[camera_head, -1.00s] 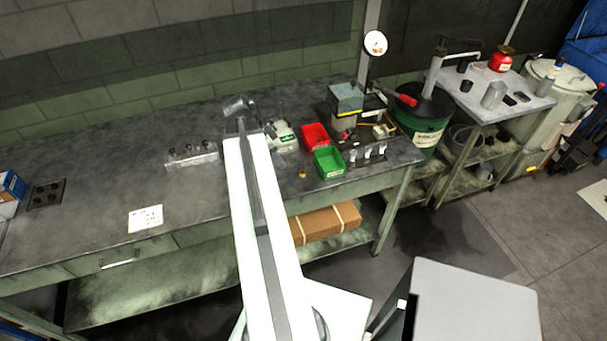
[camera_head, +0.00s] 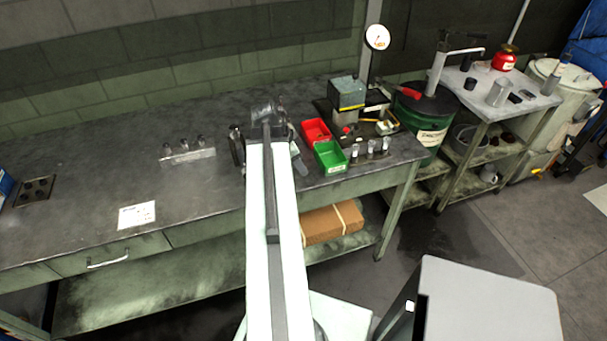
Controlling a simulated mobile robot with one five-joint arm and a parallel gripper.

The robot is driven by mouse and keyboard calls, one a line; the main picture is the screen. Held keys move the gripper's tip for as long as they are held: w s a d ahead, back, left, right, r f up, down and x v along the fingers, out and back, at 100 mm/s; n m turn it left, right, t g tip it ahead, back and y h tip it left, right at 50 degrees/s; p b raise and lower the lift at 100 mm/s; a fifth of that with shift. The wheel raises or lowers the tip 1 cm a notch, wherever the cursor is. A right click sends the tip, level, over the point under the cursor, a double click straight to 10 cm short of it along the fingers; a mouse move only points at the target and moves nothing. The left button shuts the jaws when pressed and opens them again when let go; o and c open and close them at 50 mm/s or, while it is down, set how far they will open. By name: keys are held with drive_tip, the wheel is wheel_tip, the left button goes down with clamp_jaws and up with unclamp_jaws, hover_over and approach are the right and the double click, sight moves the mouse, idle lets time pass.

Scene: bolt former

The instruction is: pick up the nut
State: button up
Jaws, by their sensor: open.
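My gripper (camera_head: 268,152) is over the workbench (camera_head: 95,195), near its front middle. Its two dark fingers are spread wide apart on either side of my white arm, with nothing seen between them. The nut is not visible now; a small brass-coloured piece showed in the earlier frame on the bench just left of the green bin. My gripper and its right finger now cover that area, so how near they are to the nut cannot be told.
A red bin (camera_head: 316,131) and a green bin (camera_head: 330,156) stand close right of the gripper. Several metal parts (camera_head: 371,149) stand beside the green bin. A rack of pegs (camera_head: 187,151) and a white sheet (camera_head: 137,215) lie left. The bench is mostly clear there.

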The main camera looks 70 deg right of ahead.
drive_tip(key=shift+f, duration=0.25)
drive_tip(key=shift+d, duration=0.1)
clamp_jaws()
wheel_tip(320, 180, up, 10)
drive_tip(key=p, duration=1)
